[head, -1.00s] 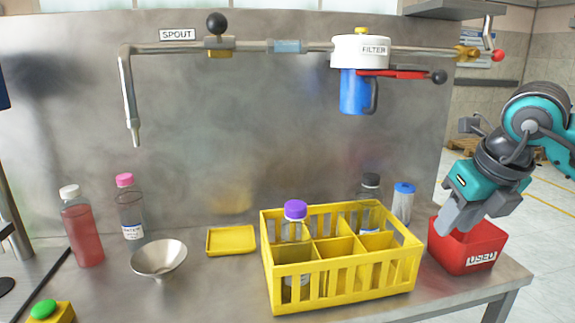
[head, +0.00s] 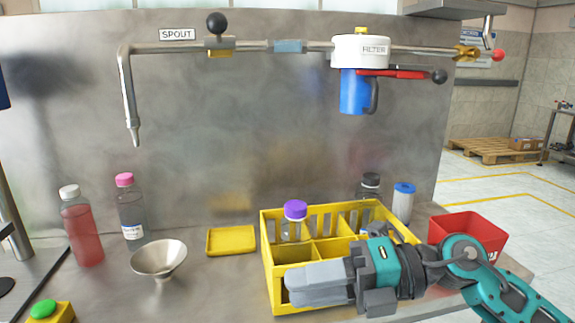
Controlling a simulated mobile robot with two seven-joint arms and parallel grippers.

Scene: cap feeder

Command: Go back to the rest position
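My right gripper (head: 312,283) reaches in from the right and lies sideways in front of the yellow crate (head: 268,270), hiding much of its front and right side. Its grey fingers point left and look close together; no object shows between them. Whether a small gap is left between the fingers cannot be made out. My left gripper is not in the head view. In the crate, a purple-capped clear bottle (head: 294,228) stands upright at the back left. A black-capped bottle (head: 370,188) stands at the crate's back right.
A red bin (head: 465,225) stands right of the crate, partly behind my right arm. A blue-capped bottle (head: 404,205), a yellow tray (head: 231,241), a metal funnel (head: 159,260), a pink-capped bottle (head: 130,210) and a white-capped red bottle (head: 82,230) stand around. The spout pipe (head: 128,90) and filter (head: 360,52) hang above.

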